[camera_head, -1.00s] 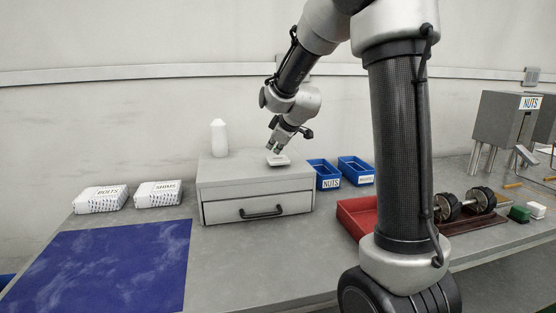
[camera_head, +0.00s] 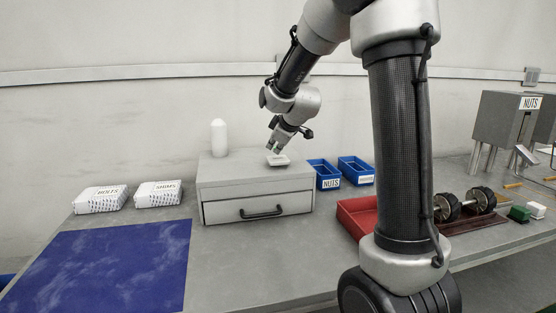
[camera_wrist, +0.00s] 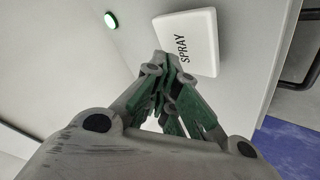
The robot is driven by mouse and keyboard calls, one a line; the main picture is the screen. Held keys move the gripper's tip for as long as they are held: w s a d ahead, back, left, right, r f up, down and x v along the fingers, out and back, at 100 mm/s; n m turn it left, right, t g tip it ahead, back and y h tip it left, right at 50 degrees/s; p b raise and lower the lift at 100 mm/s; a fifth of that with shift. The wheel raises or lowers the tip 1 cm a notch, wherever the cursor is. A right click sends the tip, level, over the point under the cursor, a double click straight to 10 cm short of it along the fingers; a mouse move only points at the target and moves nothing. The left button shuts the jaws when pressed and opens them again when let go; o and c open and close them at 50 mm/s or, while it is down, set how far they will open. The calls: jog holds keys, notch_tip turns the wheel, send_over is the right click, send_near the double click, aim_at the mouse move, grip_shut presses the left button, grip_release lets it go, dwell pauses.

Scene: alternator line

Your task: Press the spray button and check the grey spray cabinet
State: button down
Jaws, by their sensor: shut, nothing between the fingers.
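The grey spray cabinet (camera_head: 257,190) stands on the bench with its drawer closed and a dark handle across the front. On its top lies the white square button (camera_head: 278,160). In the wrist view the button (camera_wrist: 185,40) reads SPRAY. A round lamp (camera_wrist: 111,20) on the cabinet top glows green. My gripper (camera_head: 273,149) is shut and empty, pointing down at the button. In the wrist view its green-padded fingers (camera_wrist: 168,85) cover the button's near left edge. I cannot tell whether they touch it. The cabinet's inside is hidden.
A white bottle (camera_head: 219,138) stands at the cabinet's back left. Blue bins (camera_head: 327,175) and a red tray (camera_head: 357,217) are to the right, the tray partly behind my arm. White packs (camera_head: 101,199) and a blue mat (camera_head: 105,265) lie left. The bench before the drawer is clear.

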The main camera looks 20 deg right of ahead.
aim_at(275, 159)
jog(key=shift+f, duration=0.1)
jog(key=shift+f, duration=0.3)
jog(key=shift+f, duration=0.85)
dwell(0.8)
jog(key=shift+r, duration=1.25)
jog(key=shift+r, duration=2.5)
